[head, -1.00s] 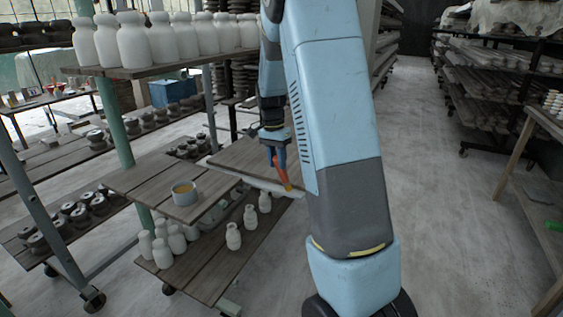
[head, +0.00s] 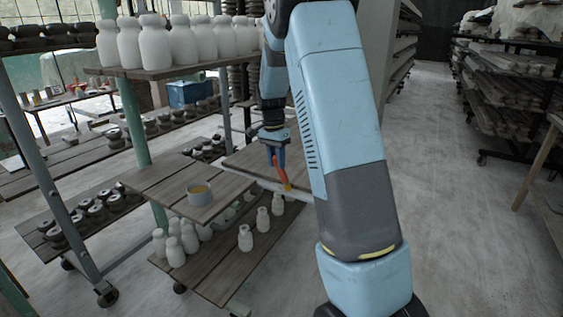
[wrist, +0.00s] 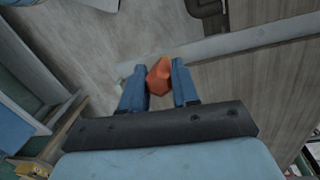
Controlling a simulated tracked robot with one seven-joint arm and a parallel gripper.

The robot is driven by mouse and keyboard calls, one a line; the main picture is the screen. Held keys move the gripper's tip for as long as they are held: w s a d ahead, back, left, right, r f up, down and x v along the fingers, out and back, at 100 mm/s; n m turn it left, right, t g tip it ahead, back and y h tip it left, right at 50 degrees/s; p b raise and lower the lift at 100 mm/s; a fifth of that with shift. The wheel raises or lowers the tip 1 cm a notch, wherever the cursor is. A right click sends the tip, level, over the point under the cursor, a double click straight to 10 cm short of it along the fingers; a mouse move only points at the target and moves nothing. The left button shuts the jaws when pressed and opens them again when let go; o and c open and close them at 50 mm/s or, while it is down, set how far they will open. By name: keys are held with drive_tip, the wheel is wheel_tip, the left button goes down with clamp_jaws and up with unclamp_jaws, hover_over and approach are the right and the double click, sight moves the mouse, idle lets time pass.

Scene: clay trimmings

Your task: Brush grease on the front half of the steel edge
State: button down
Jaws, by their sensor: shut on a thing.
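My gripper (head: 277,150) is shut on an orange-handled brush (head: 282,172), which points down with a yellowish tip. In the wrist view the brush (wrist: 158,76) sits between the two blue fingers of my gripper (wrist: 159,68). The steel edge (head: 263,182) is a pale strip along the near side of a wooden shelf board. It also shows in the wrist view (wrist: 225,44), just beyond the fingertips. The brush tip is at the strip, towards its right end; I cannot tell whether it touches. No grease can be made out on the strip.
White bottles (head: 245,238) stand on the shelf below, and more line the upper shelf (head: 155,45). Open floor (head: 440,150) lies to the right. My arm hides part of the shelving.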

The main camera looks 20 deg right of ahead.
drive_tip(key=w+a, duration=0.7)
drive_tip(key=w, duration=0.2)
idle(1.4)
drive_tip(key=shift+s+d+r, duration=0.1)
drive_tip(key=s+d, duration=0.4)
drive_tip(key=s, duration=0.2)
drive_tip(key=shift+d, duration=0.3)
idle(0.5)
drive_tip(key=shift+s+d, duration=1.1)
drive_tip(key=shift+s, duration=0.25)
drive_tip(key=s+d, duration=0.4)
drive_tip(key=s, duration=0.2)
drive_tip(key=shift+d, duration=0.3)
drive_tip(key=shift+s+d, duration=1.1)
drive_tip(key=shift+s, duration=0.3)
drive_tip(key=shift+r, duration=0.1)
